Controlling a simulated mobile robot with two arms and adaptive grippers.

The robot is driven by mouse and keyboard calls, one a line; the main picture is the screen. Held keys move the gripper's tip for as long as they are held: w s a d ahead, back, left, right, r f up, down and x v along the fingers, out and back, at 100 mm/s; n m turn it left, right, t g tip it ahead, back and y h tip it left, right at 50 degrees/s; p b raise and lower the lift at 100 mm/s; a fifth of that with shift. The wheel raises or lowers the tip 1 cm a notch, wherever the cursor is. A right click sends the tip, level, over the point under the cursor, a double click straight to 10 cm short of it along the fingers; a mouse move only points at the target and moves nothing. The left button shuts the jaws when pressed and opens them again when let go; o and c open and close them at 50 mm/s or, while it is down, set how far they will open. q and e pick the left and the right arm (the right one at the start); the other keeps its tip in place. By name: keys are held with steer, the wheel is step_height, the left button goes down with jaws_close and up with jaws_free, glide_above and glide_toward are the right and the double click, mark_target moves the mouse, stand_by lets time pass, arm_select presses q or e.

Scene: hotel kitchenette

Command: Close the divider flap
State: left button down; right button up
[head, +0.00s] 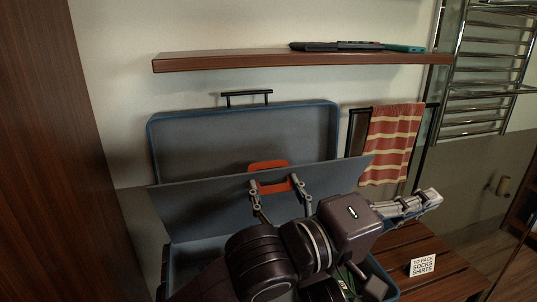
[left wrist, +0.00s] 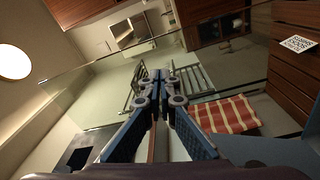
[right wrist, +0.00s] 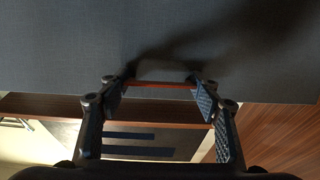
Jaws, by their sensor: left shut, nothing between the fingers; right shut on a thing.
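The divider flap (head: 205,205) is a grey panel standing tilted up across the open blue suitcase (head: 152,150), in front of the raised lid. A red-orange tab (head: 268,166) sits at its upper edge. My right gripper (head: 276,186) is shut on the tab, one finger at each side. In the right wrist view the tab shows as a thin red strip (right wrist: 160,85) between the fingers, with the grey flap (right wrist: 60,50) behind. My left gripper (head: 435,196) is shut and empty, right of the suitcase; its closed tips show in the left wrist view (left wrist: 157,76). My arm hides much of the suitcase base.
A wooden shelf (head: 220,62) with dark flat items hangs above the suitcase. A red striped towel (head: 392,142) hangs behind at the right, near a chrome rack (head: 485,85). A small "to pack" card (head: 422,265) stands on the slatted wooden bench (head: 450,280).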

arm_select(q)
steer(key=w+f+m+t+y, duration=0.1)
steer(key=w+f+m+y, duration=0.15)
steer(key=w+y, duration=0.3)
arm_select(e)
steer(key=shift+w+f, duration=0.1)
steer(key=shift+f, duration=0.2)
arm_select(q)
step_height(320, 180, up, 7)
steer(key=n+y, duration=0.5)
steer(key=y, duration=1)
glide_above(269, 164)
steer(key=s, duration=0.3)
steer(key=shift+t, duration=0.3)
steer(key=w+f, duration=0.1)
steer(key=f, duration=0.1)
steer(key=w+f, duration=0.1)
steer(key=f, duration=0.1)
steer(key=w+f, duration=0.2)
steer(key=f, duration=0.1)
steer(key=shift+a, duration=0.2)
steer(key=shift+s+d+f, duration=0.15)
steer(key=shift+s+f, duration=0.2)
steer(key=shift+s, duration=0.1)
steer(key=shift+s, duration=0.1)
